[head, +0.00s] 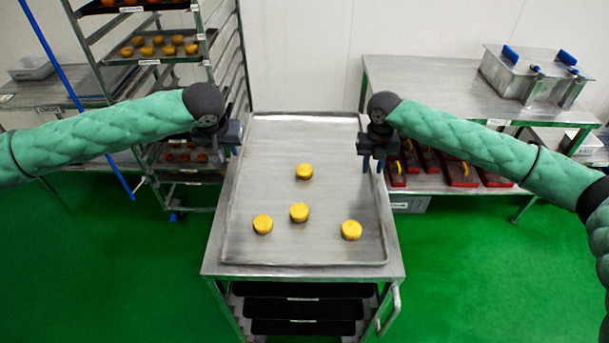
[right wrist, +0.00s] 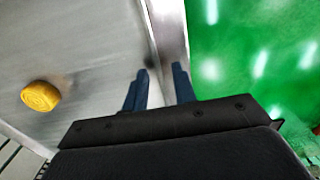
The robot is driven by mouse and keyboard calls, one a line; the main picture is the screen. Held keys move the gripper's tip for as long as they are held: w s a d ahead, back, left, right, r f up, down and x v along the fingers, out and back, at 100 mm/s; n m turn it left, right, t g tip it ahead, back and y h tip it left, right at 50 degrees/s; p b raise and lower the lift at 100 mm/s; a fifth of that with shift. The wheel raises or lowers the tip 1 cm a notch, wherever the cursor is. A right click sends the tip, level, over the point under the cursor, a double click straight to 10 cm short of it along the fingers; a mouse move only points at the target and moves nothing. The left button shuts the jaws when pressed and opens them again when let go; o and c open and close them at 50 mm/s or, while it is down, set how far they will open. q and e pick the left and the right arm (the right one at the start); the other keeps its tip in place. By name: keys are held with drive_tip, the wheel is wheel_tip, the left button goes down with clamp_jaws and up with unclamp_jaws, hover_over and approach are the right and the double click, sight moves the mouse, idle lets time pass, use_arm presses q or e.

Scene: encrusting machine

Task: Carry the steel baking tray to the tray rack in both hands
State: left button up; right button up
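The steel baking tray (head: 270,135) lies flat on a steel cart, with several round yellow cakes (head: 299,212) on it. My right gripper (head: 374,165) hangs over the tray's right rim, fingers pointing down. In the right wrist view its two fingers (right wrist: 160,82) are apart, with the tray's rim (right wrist: 150,45) running between them; contact cannot be told. My left gripper (head: 234,152) is at the tray's left rim; its fingers are too dark and small to read. The tray rack (head: 95,65) stands behind at the left, holding several loaded trays.
The cart (head: 220,262) has a handle at its front right and dark trays below. A steel table (head: 420,85) at the back right carries a lidded metal box (head: 530,75), with red items on its lower shelf. A blue pole (head: 75,95) leans left. Green floor is open at the front right.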

wheel_tip(320, 180, up, 11)
drive_tip(key=shift+r, duration=0.2)
idle(0.6)
